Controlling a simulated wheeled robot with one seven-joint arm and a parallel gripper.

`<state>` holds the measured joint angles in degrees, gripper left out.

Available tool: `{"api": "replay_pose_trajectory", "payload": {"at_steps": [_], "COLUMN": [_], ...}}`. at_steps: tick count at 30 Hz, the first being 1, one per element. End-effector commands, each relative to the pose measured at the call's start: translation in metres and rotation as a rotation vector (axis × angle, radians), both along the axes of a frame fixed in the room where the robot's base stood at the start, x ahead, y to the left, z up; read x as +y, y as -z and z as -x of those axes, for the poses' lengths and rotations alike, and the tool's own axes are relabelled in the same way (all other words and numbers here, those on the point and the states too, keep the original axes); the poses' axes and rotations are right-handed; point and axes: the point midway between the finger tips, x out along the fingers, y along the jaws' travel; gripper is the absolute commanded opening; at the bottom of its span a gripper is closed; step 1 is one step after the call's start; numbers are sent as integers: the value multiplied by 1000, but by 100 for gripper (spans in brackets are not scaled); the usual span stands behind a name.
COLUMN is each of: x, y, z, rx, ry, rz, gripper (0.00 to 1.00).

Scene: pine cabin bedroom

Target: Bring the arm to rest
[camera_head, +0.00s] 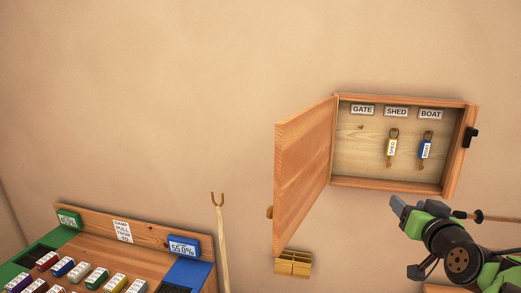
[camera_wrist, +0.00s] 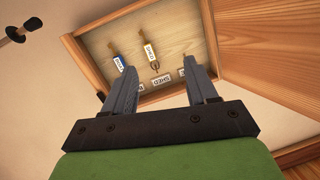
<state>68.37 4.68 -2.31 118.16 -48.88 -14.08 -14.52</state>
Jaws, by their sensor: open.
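My gripper (camera_head: 398,207) is at the lower right in the head view, below and in front of the open key cabinet (camera_head: 385,185). In the wrist view its two grey fingers (camera_wrist: 158,72) stand apart with nothing between them. The cabinet shows upside down beyond the fingertips there. I see no contact between the fingers and the cabinet. My green and black arm (camera_head: 462,258) reaches in from the lower right corner.
The cabinet door (camera_head: 302,170) stands open to the left. A yellow-tagged key (camera_head: 392,147) and a blue-tagged key (camera_head: 426,149) hang inside. Bare wall lies above.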

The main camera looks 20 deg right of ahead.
Motion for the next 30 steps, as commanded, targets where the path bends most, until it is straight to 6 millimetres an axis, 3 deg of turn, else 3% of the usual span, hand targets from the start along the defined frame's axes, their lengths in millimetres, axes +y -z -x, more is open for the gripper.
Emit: {"api": "replay_pose_trajectory", "payload": {"at_steps": [5,8,11,14,15,18,21,24,30], "x": [62,109,169,239,264,304,318,321,321], "y": [11,22,37,59,69,94,112,122,124], "z": [-20,-25,-18,13,34,93,139,164,169], "rx": [122,217,347,521,597,763,877,936,955], "ry": [-108,-181,-268,-363,-397,-451,-471,-475,-472], "rz": [-14,-22,-29,-29,-30,-32,-39,-46,-51], "gripper": [57,57,57,57,57,57,57,57,57]}}
